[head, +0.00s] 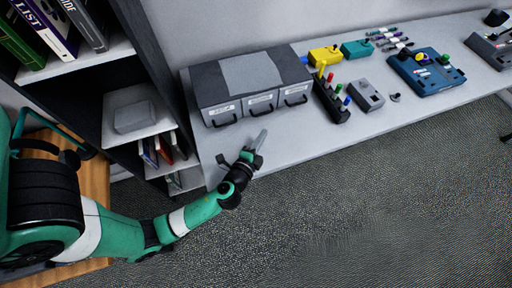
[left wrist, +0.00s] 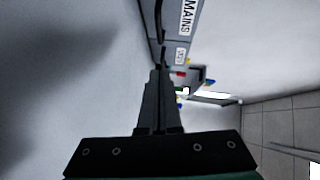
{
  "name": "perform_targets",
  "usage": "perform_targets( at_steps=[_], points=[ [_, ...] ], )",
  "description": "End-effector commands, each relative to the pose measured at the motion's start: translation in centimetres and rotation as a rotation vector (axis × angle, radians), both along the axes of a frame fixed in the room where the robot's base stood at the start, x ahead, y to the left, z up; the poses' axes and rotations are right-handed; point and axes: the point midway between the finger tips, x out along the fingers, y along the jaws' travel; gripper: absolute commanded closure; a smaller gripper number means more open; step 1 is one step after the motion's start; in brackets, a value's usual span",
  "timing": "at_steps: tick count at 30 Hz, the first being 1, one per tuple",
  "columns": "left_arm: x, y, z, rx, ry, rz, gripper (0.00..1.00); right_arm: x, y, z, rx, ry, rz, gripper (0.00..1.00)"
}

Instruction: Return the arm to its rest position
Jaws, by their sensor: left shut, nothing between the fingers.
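My left arm comes in from the left in the head view. Its gripper (head: 261,139) is at the front part of the long light table (head: 225,150), just in front of the grey drawer unit (head: 250,85). In the left wrist view the fingers of my left gripper (left wrist: 160,72) are together, with nothing between them. Labelled drawer fronts (left wrist: 185,25) show beyond the fingertips in that view. My right gripper is not in view.
Right of the drawers are a black rack with coloured pieces (head: 331,98), a yellow box (head: 325,56), a teal box (head: 357,49), a grey box (head: 366,95) and a blue device (head: 427,72). A dark bookshelf (head: 150,60) stands left. Carpeted floor (head: 370,210) lies clear in front.

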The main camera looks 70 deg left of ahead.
Motion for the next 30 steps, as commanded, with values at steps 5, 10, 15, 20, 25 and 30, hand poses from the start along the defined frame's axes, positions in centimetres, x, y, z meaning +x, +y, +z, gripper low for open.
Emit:
perform_targets(
  at_steps=[5, 10, 15, 20, 25, 30],
  points=[
    [-3.0, -2.7, 0.7, 0.001, 0.001, -0.005, 1.0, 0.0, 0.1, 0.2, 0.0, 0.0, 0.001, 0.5],
    [-4.2, -3.7, 1.0, 0.001, -0.002, -0.002, 1.0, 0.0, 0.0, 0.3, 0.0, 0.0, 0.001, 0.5],
    [-4.4, -3.8, 1.0, 0.001, -0.003, 0.0, 1.0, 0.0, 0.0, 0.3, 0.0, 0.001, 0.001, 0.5],
    [-4.4, -3.8, 1.0, 0.001, -0.003, 0.0, 1.0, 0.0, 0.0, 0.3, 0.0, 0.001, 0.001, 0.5],
    [-3.5, -3.7, 1.9, -0.002, -0.028, 0.002, 1.0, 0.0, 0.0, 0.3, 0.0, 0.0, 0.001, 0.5],
    [1.9, -3.9, 9.3, -0.03, -0.232, 0.01, 1.0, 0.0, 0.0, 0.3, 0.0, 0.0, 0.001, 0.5]
  ],
)
